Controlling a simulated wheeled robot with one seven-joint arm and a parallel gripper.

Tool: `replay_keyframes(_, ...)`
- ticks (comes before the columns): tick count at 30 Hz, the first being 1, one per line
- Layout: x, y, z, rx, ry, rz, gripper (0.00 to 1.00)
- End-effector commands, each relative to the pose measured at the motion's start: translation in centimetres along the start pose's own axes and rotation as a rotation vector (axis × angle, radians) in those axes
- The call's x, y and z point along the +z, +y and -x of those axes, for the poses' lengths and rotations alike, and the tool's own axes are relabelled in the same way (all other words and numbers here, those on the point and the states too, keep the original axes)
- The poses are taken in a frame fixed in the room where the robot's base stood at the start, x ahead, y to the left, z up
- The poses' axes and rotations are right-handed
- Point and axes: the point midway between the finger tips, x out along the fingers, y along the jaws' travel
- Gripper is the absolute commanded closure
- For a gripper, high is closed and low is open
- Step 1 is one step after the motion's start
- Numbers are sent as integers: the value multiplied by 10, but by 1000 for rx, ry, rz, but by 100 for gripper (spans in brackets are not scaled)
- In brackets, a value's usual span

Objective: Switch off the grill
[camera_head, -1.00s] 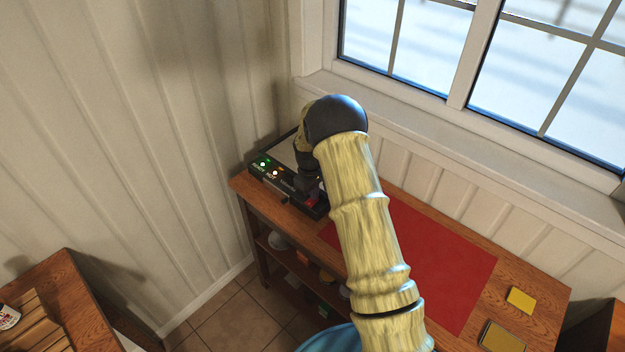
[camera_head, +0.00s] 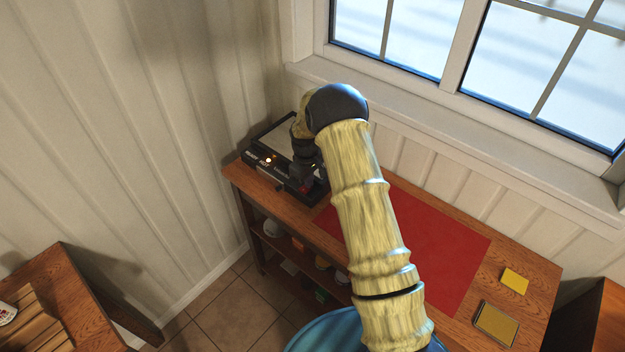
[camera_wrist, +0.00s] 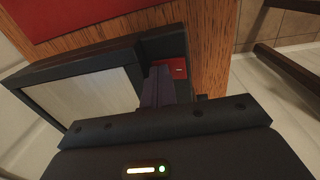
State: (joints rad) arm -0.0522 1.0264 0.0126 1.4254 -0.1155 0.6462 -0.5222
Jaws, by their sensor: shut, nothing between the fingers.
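The grill (camera_head: 262,168) is a low black box with a pale metal plate (camera_wrist: 85,100), at the far left end of the wooden table. Its front panel shows an orange-white light (camera_head: 268,160) by the word HOT; no green light shows by READY. A red switch (camera_wrist: 170,69) sits on the grill's corner, and it also shows in the head view (camera_head: 304,189). My gripper (camera_wrist: 157,82) is shut and empty, pointing down at the grill, its tips right by the red switch. Whether they touch it I cannot tell. My arm hides part of the grill in the head view.
A red mat (camera_head: 440,250) covers the middle of the table (camera_head: 545,290). Two yellow items, a sponge-like block (camera_head: 514,280) and a framed pad (camera_head: 496,323), lie at its right end. A wall stands left of the grill, and a windowsill (camera_head: 420,115) runs behind.

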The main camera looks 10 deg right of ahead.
Motion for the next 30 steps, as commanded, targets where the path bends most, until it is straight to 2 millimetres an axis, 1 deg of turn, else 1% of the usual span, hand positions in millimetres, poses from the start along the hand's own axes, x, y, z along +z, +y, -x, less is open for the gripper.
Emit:
replay_keyframes(1,4,-2,-5,-6,-13,1,100)
replay_keyframes(15,4,-19,-2,-11,-15,2,100)
replay_keyframes(26,3,-18,1,-7,-8,-1,100)
replay_keyframes(30,2,-17,10,-6,-7,-1,100)
